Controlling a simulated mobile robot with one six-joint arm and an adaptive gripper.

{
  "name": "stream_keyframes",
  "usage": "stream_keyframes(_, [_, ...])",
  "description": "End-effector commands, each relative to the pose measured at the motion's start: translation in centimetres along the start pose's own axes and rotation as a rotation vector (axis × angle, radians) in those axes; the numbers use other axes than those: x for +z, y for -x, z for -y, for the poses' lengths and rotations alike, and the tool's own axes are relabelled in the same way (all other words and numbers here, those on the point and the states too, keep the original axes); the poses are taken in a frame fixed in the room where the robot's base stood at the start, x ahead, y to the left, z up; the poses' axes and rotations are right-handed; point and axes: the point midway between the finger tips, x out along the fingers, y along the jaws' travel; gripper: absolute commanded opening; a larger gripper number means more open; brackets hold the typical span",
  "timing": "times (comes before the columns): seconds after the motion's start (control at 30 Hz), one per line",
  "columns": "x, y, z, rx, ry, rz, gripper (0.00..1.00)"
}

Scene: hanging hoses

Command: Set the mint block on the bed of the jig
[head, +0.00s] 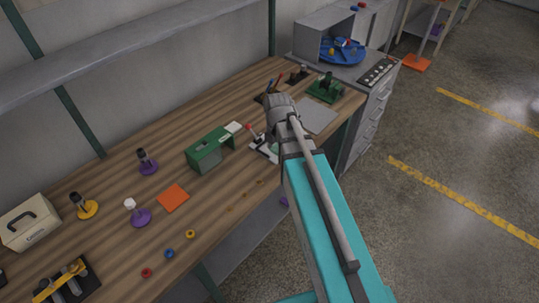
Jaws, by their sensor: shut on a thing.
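The jig (259,149) appears as a small pale fixture with a red-tipped lever, near the front edge of the wooden bench. My gripper (276,139) is beside its right end, pointing down and mostly hidden behind my own wrist and turquoise arm. A small patch of the mint block (274,148) shows at the gripper, which is shut on it. The rest of the block is covered. I cannot tell whether the block touches the bed of the jig or is held above it.
A green box-like housing (207,150) stands left of the jig. A grey mat (316,116) and a dark green device (325,89) are to the right. An orange square (173,198) and several small stands are further left. Open bench lies between them.

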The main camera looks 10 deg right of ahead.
Motion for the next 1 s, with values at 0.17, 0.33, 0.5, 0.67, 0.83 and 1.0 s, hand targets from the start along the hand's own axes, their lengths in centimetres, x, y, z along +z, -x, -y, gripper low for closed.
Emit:
stream_keyframes(0.17, [2.2,-1.9,-2.9,0.0,0.0,0.0,0.34])
stream_keyframes(0.33, [3.0,-3.5,-4.0,0.0,0.001,0.0,0.34])
stream_keyframes(0.5, [3.8,-5.1,-5.0,0.0,0.001,0.0,0.34])
stream_keyframes(0.67, [4.3,-6.2,-5.8,0.0,0.001,0.0,0.34])
stream_keyframes(0.83, [4.6,-6.6,-6.2,0.0,0.002,0.0,0.34])
stream_keyframes(1.0, [4.5,-6.6,-6.2,0.0,0.002,0.0,0.34])
